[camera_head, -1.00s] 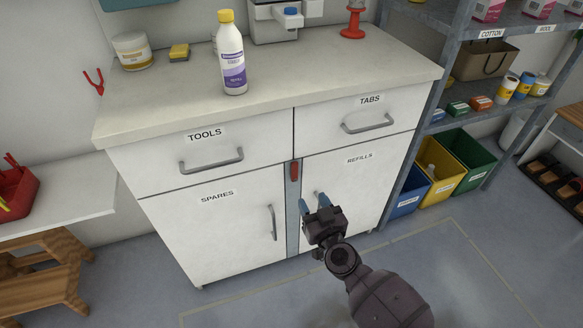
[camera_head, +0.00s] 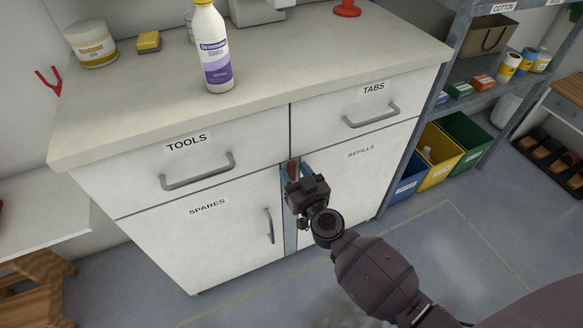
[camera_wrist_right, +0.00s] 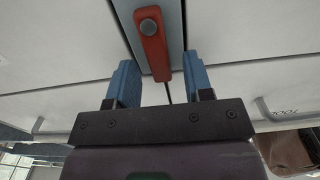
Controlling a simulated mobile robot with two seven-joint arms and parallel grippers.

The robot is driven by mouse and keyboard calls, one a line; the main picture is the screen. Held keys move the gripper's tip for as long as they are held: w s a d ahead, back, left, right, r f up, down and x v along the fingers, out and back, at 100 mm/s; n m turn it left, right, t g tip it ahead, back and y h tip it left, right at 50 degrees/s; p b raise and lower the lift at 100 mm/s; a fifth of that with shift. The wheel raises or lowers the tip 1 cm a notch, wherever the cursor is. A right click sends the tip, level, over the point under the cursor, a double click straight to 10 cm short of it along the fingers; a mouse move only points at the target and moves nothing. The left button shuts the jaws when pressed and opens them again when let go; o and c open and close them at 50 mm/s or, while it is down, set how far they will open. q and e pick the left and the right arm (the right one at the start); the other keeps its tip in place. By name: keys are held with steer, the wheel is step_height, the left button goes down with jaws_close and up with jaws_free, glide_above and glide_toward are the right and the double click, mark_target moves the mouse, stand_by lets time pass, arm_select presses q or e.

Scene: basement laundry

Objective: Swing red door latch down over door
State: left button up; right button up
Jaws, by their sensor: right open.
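The red door latch (camera_head: 293,171) is on the narrow grey strip between the SPARES door and the REFILLS door (camera_head: 350,190), just below the drawers. In the right wrist view the latch (camera_wrist_right: 152,50) shows a round grey pivot at one end; it points up from this pivot, toward the drawers. My right gripper (camera_head: 295,173) is open, its blue fingers on either side of the latch. In the right wrist view there are gaps between both fingers and the latch. The gripper hides part of the strip and the REFILLS door handle in the head view. My left gripper is not in view.
The TOOLS drawer handle (camera_head: 197,172) and TABS drawer handle (camera_head: 372,115) stick out above. The SPARES door handle (camera_head: 268,226) is just left of my gripper. A white bottle (camera_head: 213,50) stands on the worktop (camera_head: 300,80). Bins are at the right; the floor in front is clear.

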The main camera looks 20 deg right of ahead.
jaws_close()
stand_by(0.3)
